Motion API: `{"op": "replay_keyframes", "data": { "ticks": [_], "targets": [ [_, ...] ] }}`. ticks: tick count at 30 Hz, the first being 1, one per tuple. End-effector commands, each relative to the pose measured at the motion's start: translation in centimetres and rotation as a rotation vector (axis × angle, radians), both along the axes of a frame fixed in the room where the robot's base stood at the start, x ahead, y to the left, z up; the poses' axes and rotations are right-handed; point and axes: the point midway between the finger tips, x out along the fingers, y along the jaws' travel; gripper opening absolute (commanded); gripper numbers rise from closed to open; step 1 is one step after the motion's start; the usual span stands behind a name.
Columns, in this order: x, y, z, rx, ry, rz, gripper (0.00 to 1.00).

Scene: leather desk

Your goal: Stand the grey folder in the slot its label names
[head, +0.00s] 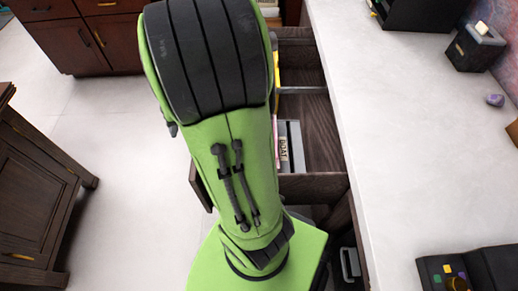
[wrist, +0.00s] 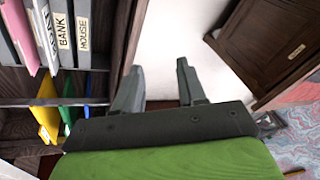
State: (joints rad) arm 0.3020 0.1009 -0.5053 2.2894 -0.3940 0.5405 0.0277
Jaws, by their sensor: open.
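An open dark wood drawer (head: 325,140) shows beside my arm in the head view, split by cross dividers. A grey folder (head: 297,148) with a pale label stands in its near compartment; the label's word is too small to read surely. In the wrist view, grey folders stand side by side at upper left, with labels reading BANK (wrist: 63,31) and what looks like HOUSE or MOUSE (wrist: 84,34). I cannot tell which one the task means. My gripper (wrist: 158,82) is open and empty, to the right of the folders, with pale floor behind its fingers. My arm hides it in the head view.
A pink folder (wrist: 20,38) stands left of the grey ones. Yellow (wrist: 45,108), blue and green folders stand in another compartment. The pale desktop (head: 385,150) borders the drawer on the right. A dark cabinet (head: 40,190) stands at left, with clear floor (head: 125,150) between.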

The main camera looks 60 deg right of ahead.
Motion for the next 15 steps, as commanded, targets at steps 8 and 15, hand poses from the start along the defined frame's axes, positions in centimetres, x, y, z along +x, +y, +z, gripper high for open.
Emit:
{"op": "replay_keyframes", "data": {
  "ticks": [8,15],
  "targets": [
    [-5.6,-14.0,-8.4,-0.018,0.163,-0.381,0.40],
    [-12.0,-19.4,-12.7,-0.072,0.260,-0.523,0.40]
  ]
}}
